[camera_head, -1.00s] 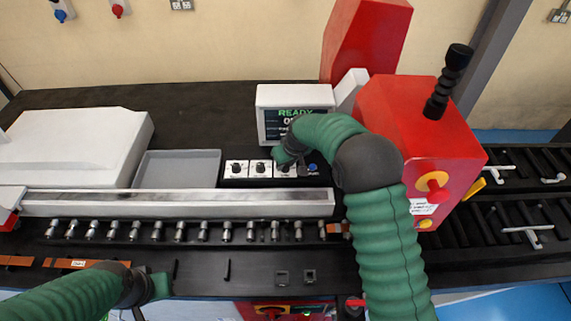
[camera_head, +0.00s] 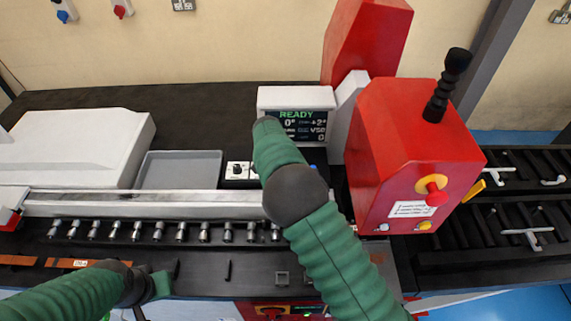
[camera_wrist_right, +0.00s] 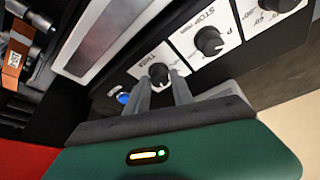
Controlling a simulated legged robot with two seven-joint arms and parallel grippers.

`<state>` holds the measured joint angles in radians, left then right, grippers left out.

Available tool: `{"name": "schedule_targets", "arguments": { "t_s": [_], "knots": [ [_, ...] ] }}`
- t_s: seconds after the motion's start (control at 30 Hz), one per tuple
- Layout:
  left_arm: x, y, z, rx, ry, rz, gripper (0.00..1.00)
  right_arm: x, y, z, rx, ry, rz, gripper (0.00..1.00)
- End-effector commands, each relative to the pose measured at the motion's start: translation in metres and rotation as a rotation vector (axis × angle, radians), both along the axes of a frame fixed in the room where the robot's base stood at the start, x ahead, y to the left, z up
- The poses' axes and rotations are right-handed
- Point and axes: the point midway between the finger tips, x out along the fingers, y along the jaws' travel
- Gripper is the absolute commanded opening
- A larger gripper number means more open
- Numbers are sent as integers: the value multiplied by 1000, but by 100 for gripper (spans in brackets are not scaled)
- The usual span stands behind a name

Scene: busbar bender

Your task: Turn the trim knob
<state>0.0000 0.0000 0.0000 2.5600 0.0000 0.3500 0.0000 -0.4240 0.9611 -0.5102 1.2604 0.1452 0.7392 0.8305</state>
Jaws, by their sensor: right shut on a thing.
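The trim knob (camera_wrist_right: 158,72) is a small black knob on a white plate, seen upper middle in the right wrist view. My right gripper (camera_wrist_right: 162,82) has its two grey fingers on either side of this knob and is shut on it. In the head view my right forearm covers the trim knob and the gripper. The display (camera_head: 296,124) behind reads READY with 0° and +2°. My left gripper (camera_head: 157,284) is low at the left in the head view, over the bench's front edge; its fingertips are not clear.
In the wrist view, the stop knob (camera_wrist_right: 209,41) and another knob (camera_wrist_right: 278,4) sit beside the trim knob, with a blue button (camera_wrist_right: 123,98) on the other side. The red machine (camera_head: 410,150) stands right of my arm. A row of rollers (camera_head: 160,231) runs along the front.

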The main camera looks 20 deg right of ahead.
Motion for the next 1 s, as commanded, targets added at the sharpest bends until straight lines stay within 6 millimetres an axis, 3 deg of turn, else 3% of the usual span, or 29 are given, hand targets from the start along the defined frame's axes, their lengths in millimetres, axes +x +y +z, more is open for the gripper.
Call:
{"name": "schedule_targets", "arguments": {
  "t_s": [0.5, 1.0],
  "knots": [
    [0, 0, -2, 0, 0, 0, 0, 0, 4, -4, 4, 8, -362, 0],
    [0, 0, -3, 0, 0, 0, 0, 0, 5, -5, 8, 10, -438, 0]
  ]
}}
